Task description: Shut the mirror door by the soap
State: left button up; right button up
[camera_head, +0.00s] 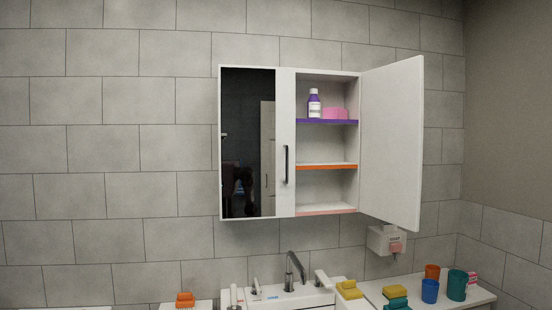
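A white wall cabinet (287,95) hangs on the tiled wall. Its right door (393,140) stands wide open, swung out to the right, with its plain white face showing. The left door with a dark mirror (247,140) is shut, and a dark vertical handle (285,165) is beside the mirror. In the open section, a pink block (335,114), possibly soap, sits on the top shelf beside a white and purple bottle (314,103). Neither of my grippers can be made out in the head view.
Below are a sink with a grey tap (294,270) and a counter (480,292) bearing an orange cup (432,272), a blue cup (430,291), a teal cup (457,285) and sponges (349,289). A small white box (387,241) is on the wall under the open door.

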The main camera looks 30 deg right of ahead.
aim_at(392, 105)
jog(key=i+l, duration=0.1)
jog(key=l, duration=1.15)
jog(key=i+l, duration=0.15)
jog(key=l, duration=1.15)
jog(key=i+z, duration=0.05)
